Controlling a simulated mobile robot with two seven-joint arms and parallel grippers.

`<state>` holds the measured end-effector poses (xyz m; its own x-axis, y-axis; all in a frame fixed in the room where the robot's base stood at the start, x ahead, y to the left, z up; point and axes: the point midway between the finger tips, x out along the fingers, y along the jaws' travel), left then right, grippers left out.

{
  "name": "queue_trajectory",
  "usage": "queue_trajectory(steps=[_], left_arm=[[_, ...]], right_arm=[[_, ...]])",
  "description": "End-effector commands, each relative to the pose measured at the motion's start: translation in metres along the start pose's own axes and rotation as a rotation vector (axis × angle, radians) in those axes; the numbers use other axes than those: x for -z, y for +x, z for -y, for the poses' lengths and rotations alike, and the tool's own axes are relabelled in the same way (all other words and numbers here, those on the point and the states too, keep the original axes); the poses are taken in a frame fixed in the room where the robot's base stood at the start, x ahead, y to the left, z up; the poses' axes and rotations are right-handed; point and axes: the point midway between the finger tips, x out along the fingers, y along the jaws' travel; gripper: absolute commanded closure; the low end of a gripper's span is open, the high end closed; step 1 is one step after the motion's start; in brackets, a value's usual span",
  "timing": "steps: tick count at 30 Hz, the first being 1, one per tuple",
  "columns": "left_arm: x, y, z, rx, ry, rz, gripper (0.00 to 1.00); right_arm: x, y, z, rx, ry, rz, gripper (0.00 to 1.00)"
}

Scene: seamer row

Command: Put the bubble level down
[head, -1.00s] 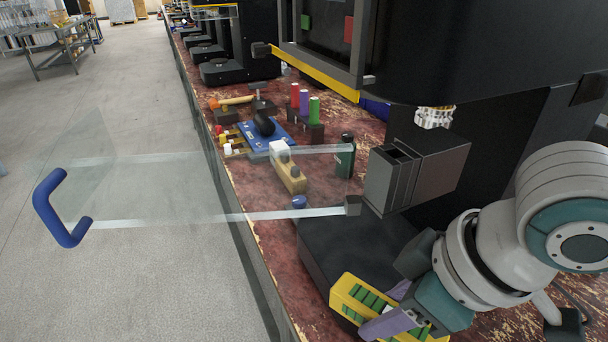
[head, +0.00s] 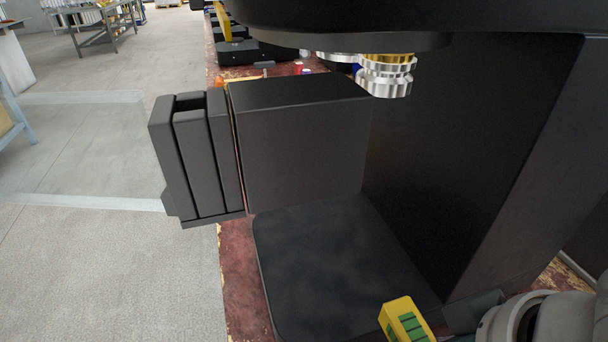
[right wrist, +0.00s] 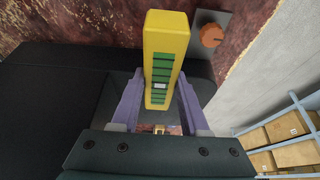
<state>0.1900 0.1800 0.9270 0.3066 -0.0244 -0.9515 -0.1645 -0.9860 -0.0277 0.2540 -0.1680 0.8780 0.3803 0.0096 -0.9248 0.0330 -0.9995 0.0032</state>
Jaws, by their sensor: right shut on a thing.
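The bubble level is a yellow block with green segments. It shows at the bottom edge of the head view (head: 400,312), cut off by the frame. In the right wrist view the level (right wrist: 167,35) points away from the camera, between the purple fingers of my right gripper (right wrist: 159,95). Those fingers are shut on its near part. In the head view only a dark part of this gripper shows, beside the level at bottom right. Whether the level touches anything beneath is unclear. My left gripper is out of view.
A seamer's flat black base (head: 335,265) is bare, with a dark box (head: 300,140) behind it and a metal chuck (head: 385,75) above. The worn red bench (head: 237,285) has a narrow clear strip. An orange knob (right wrist: 211,36) is near the level's far end.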

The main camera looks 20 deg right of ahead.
Motion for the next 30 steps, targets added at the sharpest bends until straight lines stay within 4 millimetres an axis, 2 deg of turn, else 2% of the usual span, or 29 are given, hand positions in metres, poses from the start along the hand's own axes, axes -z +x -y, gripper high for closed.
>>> queue_trajectory(steps=[12, 16, 22, 30], left_arm=[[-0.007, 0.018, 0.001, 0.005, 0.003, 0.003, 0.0], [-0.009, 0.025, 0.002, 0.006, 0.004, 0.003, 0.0], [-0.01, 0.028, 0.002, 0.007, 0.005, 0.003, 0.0], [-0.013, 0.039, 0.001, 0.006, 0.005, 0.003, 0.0]], right_arm=[[0.11, 0.046, 0.001, 0.001, 0.002, -0.005, 1.0], [0.137, 0.058, 0.001, 0.002, 0.0, -0.002, 1.0], [0.154, 0.065, 0.001, 0.003, -0.002, -0.001, 1.0], [0.142, 0.096, 0.0, 0.001, -0.002, 0.0, 1.0]])
